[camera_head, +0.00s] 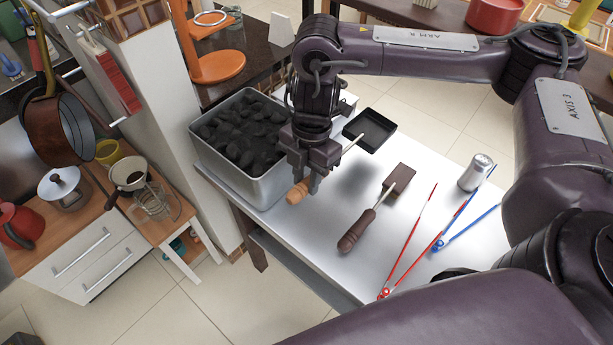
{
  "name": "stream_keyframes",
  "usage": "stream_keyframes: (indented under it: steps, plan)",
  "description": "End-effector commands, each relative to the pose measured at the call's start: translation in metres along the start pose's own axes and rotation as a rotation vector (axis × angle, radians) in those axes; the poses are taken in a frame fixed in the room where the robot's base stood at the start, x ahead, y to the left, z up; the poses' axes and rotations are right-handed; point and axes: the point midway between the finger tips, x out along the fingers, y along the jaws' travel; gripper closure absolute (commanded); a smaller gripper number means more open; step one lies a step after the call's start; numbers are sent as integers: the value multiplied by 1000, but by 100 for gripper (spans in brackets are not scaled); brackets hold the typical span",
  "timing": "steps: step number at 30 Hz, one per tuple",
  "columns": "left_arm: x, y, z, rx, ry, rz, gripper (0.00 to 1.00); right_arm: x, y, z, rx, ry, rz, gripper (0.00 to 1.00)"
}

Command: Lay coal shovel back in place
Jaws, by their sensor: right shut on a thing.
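The coal shovel has a black square pan (371,131), a thin metal shaft and a light wooden handle (297,193). My right gripper (314,181) is shut on the shovel near the handle, and its fingers hide part of the shaft. The shovel appears to be held above the white table (320,243), with a soft shadow beneath to the right. The pan points up and right, the handle end down and left. My left gripper is not in view.
A grey bin of coal (240,175) stands left of the gripper. A brown-handled scraper (370,215), red tongs (408,255), blue tongs (465,232) and a can (476,172) are on the table's right part. The table's front left is clear.

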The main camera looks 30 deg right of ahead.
Motion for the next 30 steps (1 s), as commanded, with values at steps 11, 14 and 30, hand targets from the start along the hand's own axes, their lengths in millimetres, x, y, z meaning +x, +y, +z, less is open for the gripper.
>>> stream_keyframes:
  steps: [11,14,30]
  plan:
    - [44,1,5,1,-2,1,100,37,2,6,2,-1,1,100]
    - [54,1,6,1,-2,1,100,45,2,8,2,-1,1,100]
    - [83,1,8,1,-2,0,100,83,4,14,1,1,0,100]
